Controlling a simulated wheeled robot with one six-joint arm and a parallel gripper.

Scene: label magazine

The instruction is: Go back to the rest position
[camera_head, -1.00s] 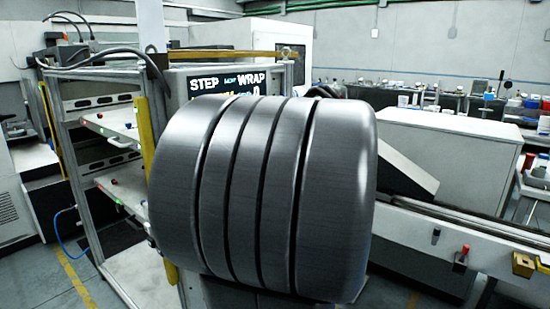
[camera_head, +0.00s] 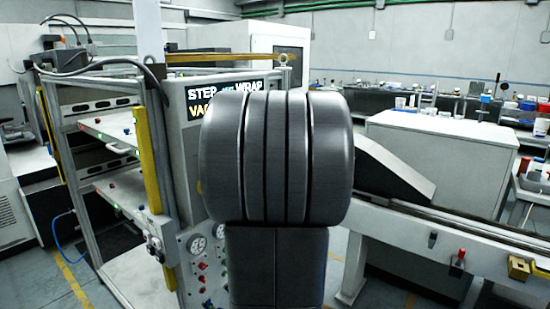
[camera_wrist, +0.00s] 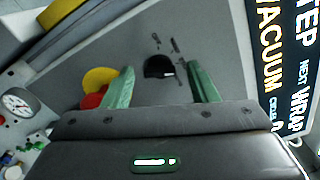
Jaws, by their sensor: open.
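My gripper (camera_wrist: 160,88) shows in the wrist view with two green fingers held wide apart and nothing between them. Behind the fingers is a grey machine panel with a small black recess (camera_wrist: 158,67). A yellow round part (camera_wrist: 99,79) and a red round part (camera_wrist: 91,101) show just left of the left finger. In the head view my dark arm fills the middle of the picture and my gripper is hidden behind it.
A display (camera_head: 226,96) reading STEP, WRAP and part of VACUUM stands behind my arm; it also shows in the wrist view (camera_wrist: 285,65). Gauges and knobs (camera_head: 198,244) are below it. A shelved frame (camera_head: 103,127) stands left, a conveyor rail (camera_head: 440,225) right.

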